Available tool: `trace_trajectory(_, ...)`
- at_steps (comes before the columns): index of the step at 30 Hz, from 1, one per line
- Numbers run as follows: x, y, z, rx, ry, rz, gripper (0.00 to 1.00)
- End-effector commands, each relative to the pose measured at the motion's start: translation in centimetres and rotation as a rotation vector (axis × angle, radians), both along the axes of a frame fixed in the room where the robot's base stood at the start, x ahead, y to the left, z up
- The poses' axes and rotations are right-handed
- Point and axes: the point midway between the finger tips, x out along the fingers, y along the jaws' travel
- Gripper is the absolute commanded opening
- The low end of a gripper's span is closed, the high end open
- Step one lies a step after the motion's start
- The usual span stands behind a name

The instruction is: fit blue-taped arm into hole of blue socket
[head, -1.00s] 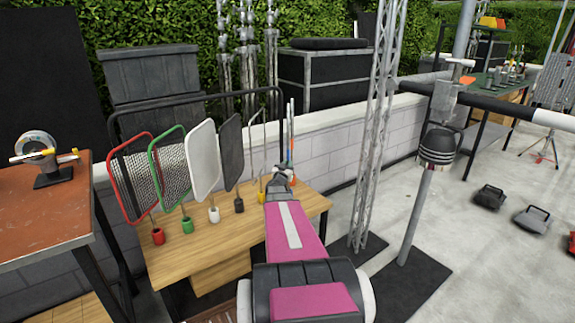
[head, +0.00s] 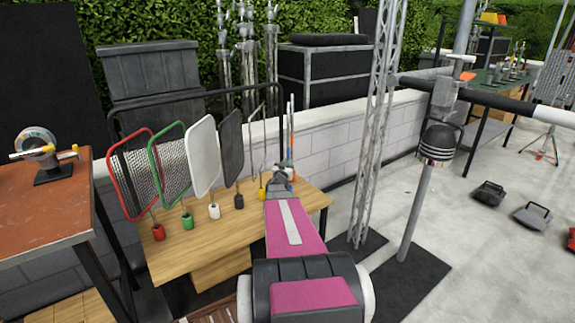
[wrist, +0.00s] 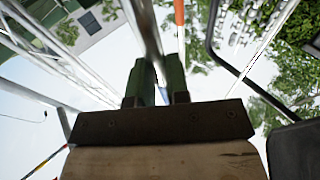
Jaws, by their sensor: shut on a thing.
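My gripper (head: 282,174) is over the right part of the wooden table, at the end of my pink arm. In the wrist view its green fingers (wrist: 156,84) are shut on a thin pale metal arm (wrist: 148,28). In the head view a thin upright rod with orange and blue parts (head: 290,140) shows at the gripper. I cannot tell whether it is the held arm or stands behind it. The blue tape is not clear, and no blue socket can be made out; my arm covers that part of the table.
Red (head: 158,231), green (head: 187,221), white (head: 214,211), black (head: 239,201) and yellow (head: 262,191) sockets stand in a row on the wooden table (head: 190,255), with framed panels above the first several. A lattice truss (head: 376,120) and a lamp on a pole (head: 439,145) stand to the right.

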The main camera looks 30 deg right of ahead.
Motion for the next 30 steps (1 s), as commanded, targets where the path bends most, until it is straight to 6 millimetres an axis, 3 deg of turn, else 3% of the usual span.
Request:
trace_trajectory(5, 0.0, 0.0, -0.2, -0.001, -0.001, 0.000, 0.00)
trace_trajectory(6, 0.0, 0.0, -0.2, -0.001, -0.001, 0.000, 0.26)
trace_trajectory(8, 0.0, 0.0, -0.2, -0.001, -0.001, 0.000, 0.45)
trace_trajectory(20, -0.5, 0.6, -0.4, 0.001, 0.001, 0.001, 0.46)
trace_trajectory(30, -4.4, 5.1, -1.4, 0.001, 0.001, 0.001, 0.46)
